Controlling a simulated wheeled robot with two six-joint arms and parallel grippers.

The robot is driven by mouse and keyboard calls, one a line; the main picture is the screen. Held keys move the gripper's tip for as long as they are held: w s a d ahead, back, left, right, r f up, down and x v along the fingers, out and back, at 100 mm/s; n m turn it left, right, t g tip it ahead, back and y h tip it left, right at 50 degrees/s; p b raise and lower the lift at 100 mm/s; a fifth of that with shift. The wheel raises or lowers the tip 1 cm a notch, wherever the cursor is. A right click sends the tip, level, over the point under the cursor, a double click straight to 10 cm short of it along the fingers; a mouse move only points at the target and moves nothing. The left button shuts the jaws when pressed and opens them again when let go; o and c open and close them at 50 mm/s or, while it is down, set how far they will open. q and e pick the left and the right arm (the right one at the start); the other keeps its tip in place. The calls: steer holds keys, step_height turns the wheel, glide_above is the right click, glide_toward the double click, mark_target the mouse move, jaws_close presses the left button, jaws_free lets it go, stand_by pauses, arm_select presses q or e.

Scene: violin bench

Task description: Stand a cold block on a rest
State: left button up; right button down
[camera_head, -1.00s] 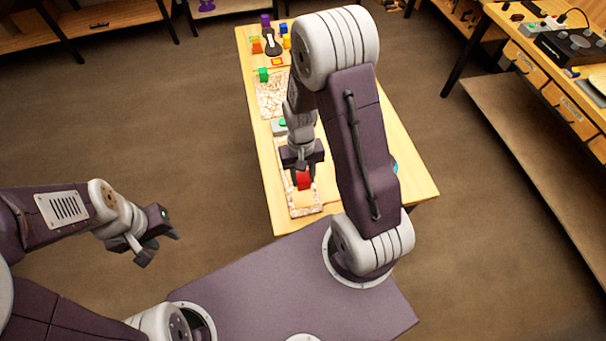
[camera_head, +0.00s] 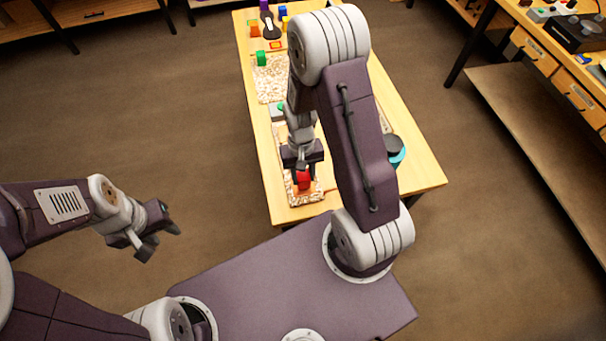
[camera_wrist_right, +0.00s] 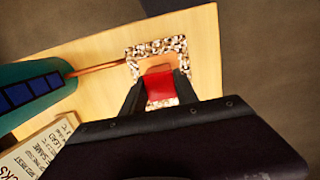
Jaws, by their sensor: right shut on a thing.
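A red block (camera_head: 304,181) is between the fingers of my right gripper (camera_head: 303,167), which is shut on it. In the right wrist view the red block (camera_wrist_right: 159,86) sits between the two dark fingertips. It is over a speckled frame (camera_head: 310,197) at the table's front left. That frame (camera_wrist_right: 156,49) has a plain orange-tan middle in the wrist view. I cannot tell whether the block touches it. A green block (camera_head: 262,58) stands on a second speckled piece (camera_head: 271,88) farther back. My left gripper (camera_head: 150,238) is open and empty above the floor, left of the table.
The wooden table (camera_head: 417,168) holds a dark-topped teal round thing (camera_head: 395,150), partly behind my right arm. The wrist view shows a teal thing with dark blue panels (camera_wrist_right: 30,92) and a printed card (camera_wrist_right: 38,145). Several coloured blocks stand at the far end. A side bench (camera_head: 540,55) is at right.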

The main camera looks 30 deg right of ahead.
steer(key=shift+f+b, duration=0.3)
steer(key=shift+f, duration=0.2)
steer(key=c, duration=0.9)
jaws_free()
steer(key=shift+o, duration=0.2)
steer(key=shift+r, duration=0.1)
steer(key=r, duration=0.6)
steer(key=w+r, duration=0.1)
steer(key=r, duration=0.2)
steer(key=shift+d, duration=0.1)
steer(key=shift+f, duration=0.1)
